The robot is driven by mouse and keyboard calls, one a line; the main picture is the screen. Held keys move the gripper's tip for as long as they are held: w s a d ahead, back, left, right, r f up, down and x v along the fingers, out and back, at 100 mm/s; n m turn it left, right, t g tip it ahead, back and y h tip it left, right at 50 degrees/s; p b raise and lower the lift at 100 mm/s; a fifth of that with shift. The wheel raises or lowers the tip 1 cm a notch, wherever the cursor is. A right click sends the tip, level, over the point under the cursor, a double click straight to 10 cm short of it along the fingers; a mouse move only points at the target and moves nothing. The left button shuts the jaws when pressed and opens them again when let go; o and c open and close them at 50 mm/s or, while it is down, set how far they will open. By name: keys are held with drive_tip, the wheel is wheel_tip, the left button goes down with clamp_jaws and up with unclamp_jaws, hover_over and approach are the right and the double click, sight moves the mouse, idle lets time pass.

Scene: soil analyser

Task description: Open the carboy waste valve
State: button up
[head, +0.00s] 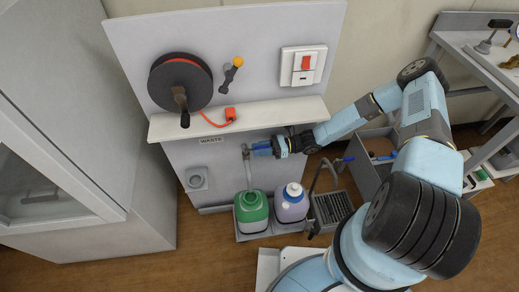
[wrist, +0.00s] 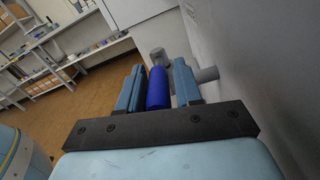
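The waste valve (head: 246,152) is a grey pipe fitting with a blue handle (head: 262,152), below the shelf's WASTE label in the head view. The pipe runs down to the green carboy (head: 251,212). My gripper (head: 270,147) reaches the handle from the right. In the wrist view, the blue handle (wrist: 158,88) lies between my two light-blue fingers (wrist: 158,92), close to both. Whether both fingers press on it is not clear. Part of the grey valve body (wrist: 158,56) shows beyond the fingers.
A white-capped bottle (head: 291,203) stands right of the green carboy. The shelf (head: 240,118) juts out just above my gripper. The panel (wrist: 262,80) is close on the right in the wrist view. A dark rack (head: 331,208) stands right of the bottles.

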clamp_jaws()
drive_tip(key=shift+w+d, duration=0.1)
drive_tip(key=shift+w, duration=0.05)
idle(0.4)
